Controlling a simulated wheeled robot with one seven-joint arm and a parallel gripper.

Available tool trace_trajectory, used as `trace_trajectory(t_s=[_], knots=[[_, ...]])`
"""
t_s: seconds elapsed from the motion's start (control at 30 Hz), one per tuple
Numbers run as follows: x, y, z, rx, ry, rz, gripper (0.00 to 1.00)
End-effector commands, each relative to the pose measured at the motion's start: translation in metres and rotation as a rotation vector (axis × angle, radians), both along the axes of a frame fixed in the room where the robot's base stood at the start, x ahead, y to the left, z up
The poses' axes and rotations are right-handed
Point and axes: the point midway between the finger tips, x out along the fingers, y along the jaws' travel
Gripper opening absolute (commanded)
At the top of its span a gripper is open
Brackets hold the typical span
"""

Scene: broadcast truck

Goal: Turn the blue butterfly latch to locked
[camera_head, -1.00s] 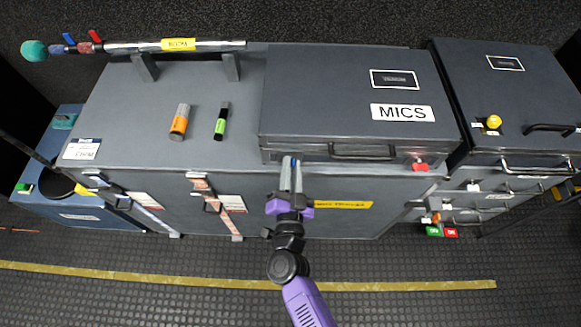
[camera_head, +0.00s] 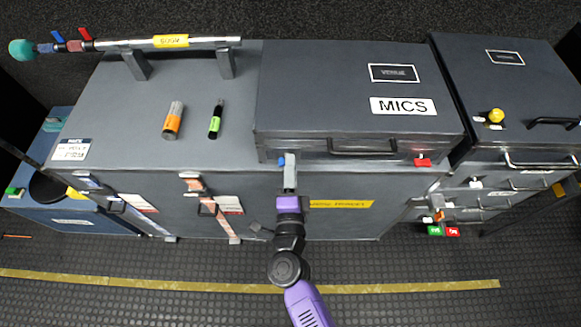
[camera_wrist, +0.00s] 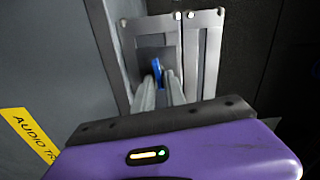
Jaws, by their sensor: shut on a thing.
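The blue butterfly latch (camera_head: 282,160) is at the front left of the dark case labelled MICS (camera_head: 330,100), mostly hidden by my fingers. In the wrist view the latch (camera_wrist: 156,68) shows as a small blue wing in front of a metal plate (camera_wrist: 130,50). My gripper (camera_head: 290,162) reaches up to it from the front. Its two grey fingers (camera_wrist: 162,84) are close together, shut on the latch with blue between their tips. I cannot tell the latch's locked state.
A red latch (camera_head: 423,162) is at the case's front right, beyond a black handle (camera_head: 362,149). A yellow label (camera_head: 345,204) is on the front face.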

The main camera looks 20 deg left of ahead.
Motion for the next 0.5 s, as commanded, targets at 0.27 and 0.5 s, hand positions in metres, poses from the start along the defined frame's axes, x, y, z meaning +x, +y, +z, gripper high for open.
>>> trace_trajectory(t_s=[0.27, 0.5], knots=[[-0.0007, -0.0004, -0.0031, 0.101, 0.035, 0.001, 0.00], [-0.0006, -0.0006, -0.0030, 0.127, 0.045, 0.000, 0.00]])
